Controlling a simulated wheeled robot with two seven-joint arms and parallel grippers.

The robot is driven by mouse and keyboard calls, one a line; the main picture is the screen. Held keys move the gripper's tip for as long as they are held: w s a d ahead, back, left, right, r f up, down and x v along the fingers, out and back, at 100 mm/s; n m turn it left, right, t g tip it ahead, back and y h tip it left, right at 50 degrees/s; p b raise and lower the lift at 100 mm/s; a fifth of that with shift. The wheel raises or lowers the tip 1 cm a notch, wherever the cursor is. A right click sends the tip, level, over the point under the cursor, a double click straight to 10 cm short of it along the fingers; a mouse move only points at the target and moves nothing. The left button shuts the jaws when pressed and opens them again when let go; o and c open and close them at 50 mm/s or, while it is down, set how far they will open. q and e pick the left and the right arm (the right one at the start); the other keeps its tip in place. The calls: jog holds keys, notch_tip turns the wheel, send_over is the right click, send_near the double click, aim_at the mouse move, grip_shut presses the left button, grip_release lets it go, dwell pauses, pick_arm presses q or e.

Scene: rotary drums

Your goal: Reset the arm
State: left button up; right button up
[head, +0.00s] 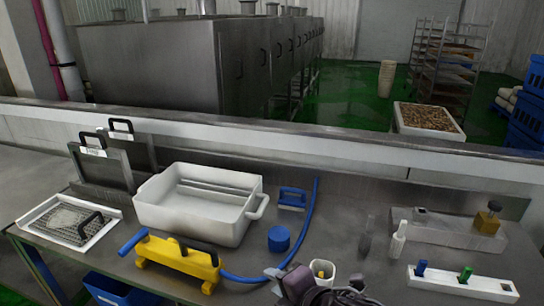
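My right gripper (277,281) shows at the bottom centre, over the table's front part, with dark grey and purplish parts. Its lower part and arm are cut off by the picture edge. I cannot tell how far its fingers are apart, and nothing held shows clearly. It is just left of a small white cup (322,271) and in front of the blue hose (304,225). My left gripper is not in view.
The steel table (335,222) carries a white tub (198,205), yellow tool (178,259), blue round block (279,239), blue-handled brush (292,198), white bottle (398,240) and white rack (462,284). Black-handled screens (105,165) stand left. Bare table lies right of the blue block.

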jog(key=s+d+f+m+g+h, duration=0.3)
jog(key=s+d+f+m, duration=0.35)
jog(key=d+m, duration=0.4)
jog(key=s+d+f+m+g+h, duration=0.35)
jog(key=s+d+f+m, duration=0.35)
jog(key=m, duration=0.6)
jog(key=s+f+g+b, duration=0.1)
jog(key=s+f, duration=0.1)
jog(key=f, duration=1.5)
jog(key=s+f+b, duration=0.1)
jog(key=s+f, duration=0.1)
jog(key=f, duration=1.4)
jog(key=s+d+f, duration=0.2)
jog(key=s+f, duration=0.7)
jog(key=s+d+f+g+b, duration=0.1)
jog(key=s+d+f, duration=0.1)
jog(key=s+f, duration=0.7)
jog(key=shift+s+d+b, duration=0.15)
jog(key=shift+s+b, duration=0.1)
jog(key=shift+b, duration=0.05)
